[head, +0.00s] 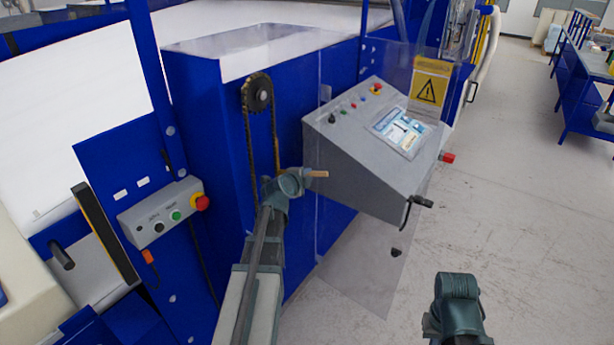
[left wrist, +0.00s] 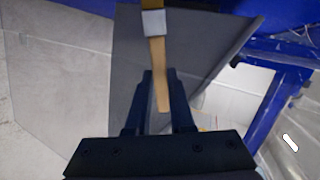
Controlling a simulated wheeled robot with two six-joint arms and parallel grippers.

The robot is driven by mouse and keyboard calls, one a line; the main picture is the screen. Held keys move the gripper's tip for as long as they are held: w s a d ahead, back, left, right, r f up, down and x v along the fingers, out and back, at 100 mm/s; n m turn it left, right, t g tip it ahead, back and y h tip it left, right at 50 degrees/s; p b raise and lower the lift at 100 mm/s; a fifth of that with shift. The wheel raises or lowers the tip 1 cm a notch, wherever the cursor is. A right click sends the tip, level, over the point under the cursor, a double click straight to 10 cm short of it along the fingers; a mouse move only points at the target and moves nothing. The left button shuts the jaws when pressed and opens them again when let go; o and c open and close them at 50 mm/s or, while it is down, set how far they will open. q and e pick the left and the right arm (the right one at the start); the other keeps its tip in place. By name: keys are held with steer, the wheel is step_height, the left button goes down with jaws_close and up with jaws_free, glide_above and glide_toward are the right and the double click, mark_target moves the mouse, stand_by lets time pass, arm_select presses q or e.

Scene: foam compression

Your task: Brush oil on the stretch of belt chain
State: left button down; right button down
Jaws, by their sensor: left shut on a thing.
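The belt chain (head: 275,130) hangs in two strands from a dark sprocket (head: 258,95) on the blue machine frame. Part of its right strand looks orange-brown. My left gripper (head: 299,178) is in front of the frame, low and right of the strands. It is shut on the wooden handle of a brush (head: 317,174). In the left wrist view the brush (left wrist: 157,60) lies between the fingers (left wrist: 161,84), its pale ferrule beyond them. The bristles are mostly cut off there, so I cannot tell whether they touch the chain. My right gripper is not in view.
A grey control console (head: 355,165) stands close right of the left gripper. A clear panel (head: 375,275) with a yellow warning sign (head: 429,80) is beside it. A button box (head: 160,215) with a red stop button is on the left. The floor at right (head: 520,210) is free.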

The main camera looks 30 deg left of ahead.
arm_select(q)
steer(key=shift+r+p, duration=0.65)
steer(key=shift+r, duration=0.3)
steer(key=shift+r, duration=0.1)
step_height(320, 180, up, 11)
steer(key=p, duration=1.1)
stand_by(1.4)
steer(key=d, duration=0.6)
steer(key=shift+s, duration=0.2)
stand_by(0.4)
